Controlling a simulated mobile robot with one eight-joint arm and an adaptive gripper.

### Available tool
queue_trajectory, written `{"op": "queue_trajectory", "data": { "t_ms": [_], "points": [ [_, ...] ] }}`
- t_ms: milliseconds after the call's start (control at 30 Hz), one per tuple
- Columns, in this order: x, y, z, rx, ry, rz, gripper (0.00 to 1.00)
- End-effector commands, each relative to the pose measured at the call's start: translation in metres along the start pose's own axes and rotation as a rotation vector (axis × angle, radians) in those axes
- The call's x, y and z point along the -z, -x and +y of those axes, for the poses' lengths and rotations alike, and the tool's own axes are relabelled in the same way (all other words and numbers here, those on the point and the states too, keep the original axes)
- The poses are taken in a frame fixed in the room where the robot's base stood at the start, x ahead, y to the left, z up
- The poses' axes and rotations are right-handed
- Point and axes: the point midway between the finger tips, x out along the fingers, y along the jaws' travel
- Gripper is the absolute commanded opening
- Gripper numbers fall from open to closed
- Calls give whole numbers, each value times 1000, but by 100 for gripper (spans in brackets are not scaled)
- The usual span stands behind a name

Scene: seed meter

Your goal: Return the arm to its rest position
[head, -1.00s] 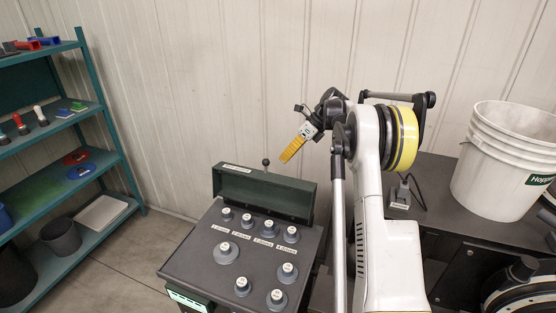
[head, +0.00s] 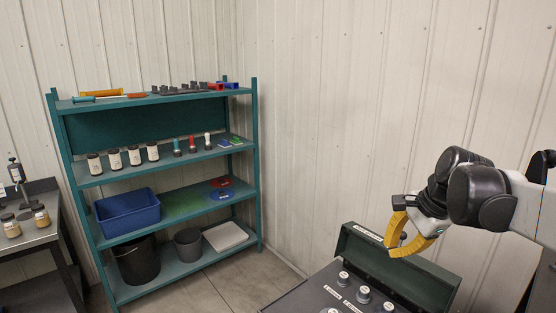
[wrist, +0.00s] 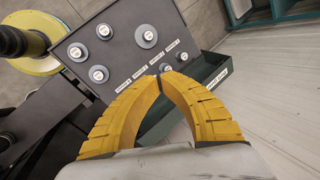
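My arm reaches in from the right side of the head view, with its black wrist and my gripper (head: 391,250) low at the right. Its yellow fingers curve together in front of the dark green flap of a bench panel (head: 398,268). In the wrist view my gripper (wrist: 161,76) has its fingertips together with nothing between them. Behind the tips is the panel's dark top (wrist: 120,55) with several round grey knobs and labels. I cannot tell the exact gap between gripper and panel.
A teal shelf unit (head: 256,200) stands at the left against the corrugated wall, holding jars, a blue bin (head: 128,212) and buckets. A side table (head: 45,237) with jars is at far left. Floor between shelf and panel is clear.

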Motion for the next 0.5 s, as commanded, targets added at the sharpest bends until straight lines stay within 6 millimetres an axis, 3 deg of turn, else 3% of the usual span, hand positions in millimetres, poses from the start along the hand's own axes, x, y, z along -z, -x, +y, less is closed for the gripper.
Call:
{"op": "queue_trajectory", "data": {
  "t_ms": [33, 200, 400, 500],
  "points": [
    [-21, -2, 19, 6, 115, 26, 0],
    [-71, -6, 80, 20, 549, 136, 0],
    [-108, -27, 152, 17, 1019, 261, 0],
    [-116, -38, 177, 10, 1187, 308, 0]
  ]
}}
